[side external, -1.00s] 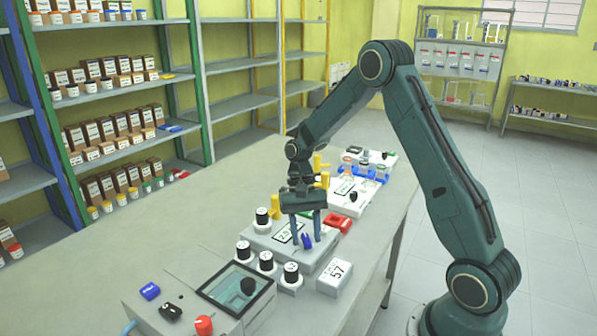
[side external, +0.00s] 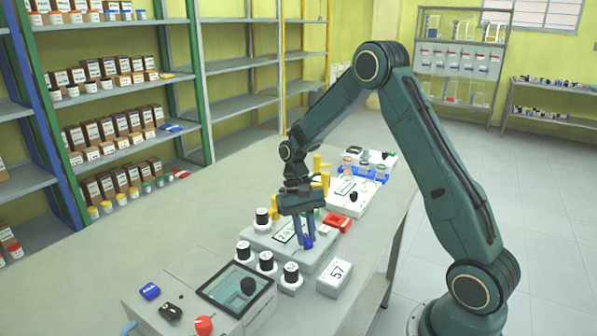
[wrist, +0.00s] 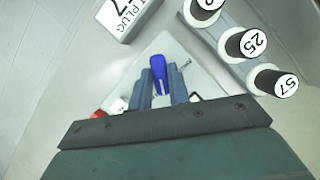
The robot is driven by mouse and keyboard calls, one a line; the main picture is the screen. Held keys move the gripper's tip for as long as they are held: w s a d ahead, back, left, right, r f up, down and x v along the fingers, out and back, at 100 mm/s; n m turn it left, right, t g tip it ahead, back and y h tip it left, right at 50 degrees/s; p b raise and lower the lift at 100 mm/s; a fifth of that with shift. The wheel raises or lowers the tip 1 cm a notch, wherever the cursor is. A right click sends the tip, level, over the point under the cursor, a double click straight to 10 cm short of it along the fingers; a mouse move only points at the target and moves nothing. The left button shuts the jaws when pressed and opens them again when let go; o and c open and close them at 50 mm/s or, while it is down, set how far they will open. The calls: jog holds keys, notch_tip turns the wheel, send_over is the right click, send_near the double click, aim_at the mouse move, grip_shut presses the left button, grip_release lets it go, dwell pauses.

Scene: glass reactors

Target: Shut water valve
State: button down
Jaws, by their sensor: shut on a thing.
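A blue valve handle (wrist: 158,70) sits between the fingers of my gripper (wrist: 160,90) in the wrist view. In the side view my gripper (side external: 303,240) points down over the front right part of a grey box with a display (side external: 288,232), and the blue handle (side external: 308,243) shows at its fingertips. My gripper is shut on the blue handle. The fingers hide part of the handle, and its base cannot be seen clearly.
Several black-and-white numbered cylinders (side external: 266,262) stand in front of the box. A red part (side external: 338,222) lies behind. A console with a dark screen (side external: 236,285) is nearer the camera. The table's left side is clear.

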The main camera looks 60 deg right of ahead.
jog(key=n+h, duration=0.1)
jog(key=n, duration=0.3)
jog(key=shift+w+a+g, duration=0.1)
jog(key=shift+g, duration=0.2)
jog(key=n+h, duration=0.2)
jog(key=n, duration=0.2)
jog(key=shift+a, duration=0.15)
jog(key=n+h, duration=0.1)
jog(key=n, duration=0.3)
jog(key=shift+a+n+h, duration=0.1)
jog(key=shift+n+h, duration=0.2)
jog(key=shift+h, duration=0.1)
jog(key=shift+n+t+h, duration=0.5)
jog(key=shift+n, duration=1.2)
jog(key=c, duration=1.3)
grip_release()
jog(key=shift+r, duration=0.1)
jog(key=v, duration=1.3)
jog(key=shift+a+r, duration=0.2)
jog(key=shift+r, duration=0.1)
